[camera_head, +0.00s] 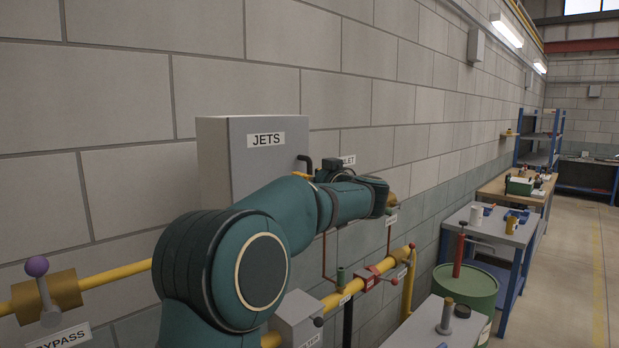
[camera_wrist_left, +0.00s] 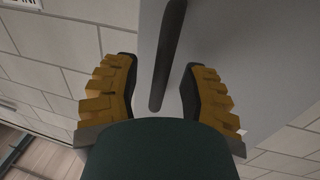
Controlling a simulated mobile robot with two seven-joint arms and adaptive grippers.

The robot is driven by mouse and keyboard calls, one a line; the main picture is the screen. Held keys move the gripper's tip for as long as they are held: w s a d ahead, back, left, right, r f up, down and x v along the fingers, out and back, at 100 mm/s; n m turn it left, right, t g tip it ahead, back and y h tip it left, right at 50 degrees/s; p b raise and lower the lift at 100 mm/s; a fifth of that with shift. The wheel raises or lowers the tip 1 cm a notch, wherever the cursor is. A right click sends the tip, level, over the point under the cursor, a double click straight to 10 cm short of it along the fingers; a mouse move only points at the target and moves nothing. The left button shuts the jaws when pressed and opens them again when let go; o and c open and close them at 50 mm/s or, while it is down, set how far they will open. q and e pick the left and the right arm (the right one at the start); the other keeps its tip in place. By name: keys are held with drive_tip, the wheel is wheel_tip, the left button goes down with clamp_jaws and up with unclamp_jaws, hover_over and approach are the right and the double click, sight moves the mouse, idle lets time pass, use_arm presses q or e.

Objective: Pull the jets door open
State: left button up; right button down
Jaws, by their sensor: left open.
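The jets door is the front of a grey wall cabinet (camera_head: 262,172) labelled JETS, and it looks closed. Its dark bar handle (camera_head: 304,160) is at the door's right edge. In the left wrist view the handle (camera_wrist_left: 167,60) runs down between the two yellow fingers of my left gripper (camera_wrist_left: 160,66). The fingers are open, with a gap on each side of the bar. In the head view only a bit of yellow finger (camera_head: 302,175) shows beside the handle; my arm hides the rest and the door's lower part. My right gripper is not in view.
Yellow pipes (camera_head: 115,277) run along the block wall, with a purple-knobbed valve (camera_head: 40,285) at left and a red fitting (camera_head: 370,280) at right. A green drum (camera_head: 470,292) and a workbench (camera_head: 490,228) stand further right. The aisle (camera_head: 570,270) is clear.

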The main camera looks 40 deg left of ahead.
use_arm(q)
drive_tip(key=shift+a, duration=0.1)
clamp_jaws()
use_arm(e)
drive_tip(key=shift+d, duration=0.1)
